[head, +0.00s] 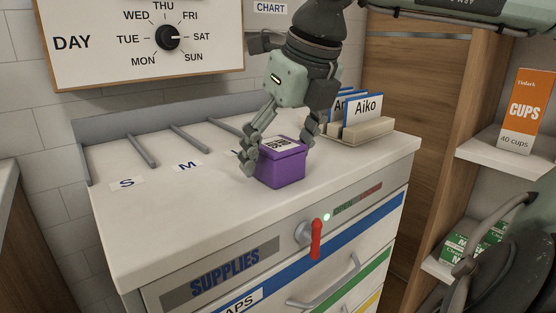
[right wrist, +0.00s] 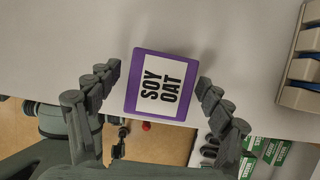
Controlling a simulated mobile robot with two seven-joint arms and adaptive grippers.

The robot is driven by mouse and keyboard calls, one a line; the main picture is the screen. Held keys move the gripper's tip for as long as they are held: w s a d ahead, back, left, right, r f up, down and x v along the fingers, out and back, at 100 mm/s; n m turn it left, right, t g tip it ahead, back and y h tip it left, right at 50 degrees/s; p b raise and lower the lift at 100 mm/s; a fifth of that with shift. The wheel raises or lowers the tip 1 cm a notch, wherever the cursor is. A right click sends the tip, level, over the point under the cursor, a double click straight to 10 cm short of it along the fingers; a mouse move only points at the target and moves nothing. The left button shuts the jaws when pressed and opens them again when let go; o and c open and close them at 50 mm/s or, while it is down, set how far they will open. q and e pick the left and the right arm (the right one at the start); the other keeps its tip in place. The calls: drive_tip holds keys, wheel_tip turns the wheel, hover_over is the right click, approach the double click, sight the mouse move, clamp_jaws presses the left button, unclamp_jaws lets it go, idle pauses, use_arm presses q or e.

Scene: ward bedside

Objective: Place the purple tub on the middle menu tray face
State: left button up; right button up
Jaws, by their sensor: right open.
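The purple tub (head: 281,169) stands upright on the white top of the supplies cabinet, near its front edge. In the right wrist view a gap shows between the tub and each finger (right wrist: 160,78). My left gripper is not in view. I cannot make out any menu tray in these frames.
The cabinet top (head: 150,225) has low dividers and S and M labels at the left. A card holder (head: 357,132) with name cards, one reading Aiko, stands behind the tub at right. A red-handled knob (head: 316,238) is on the cabinet front. An orange cups box (head: 525,112) sits on a shelf.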

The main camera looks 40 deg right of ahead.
drive_tip(key=shift+c, duration=0.6)
drive_tip(key=c, duration=1.4)
drive_tip(key=shift+r, duration=0.1)
drive_tip(key=shift+r, duration=0.1)
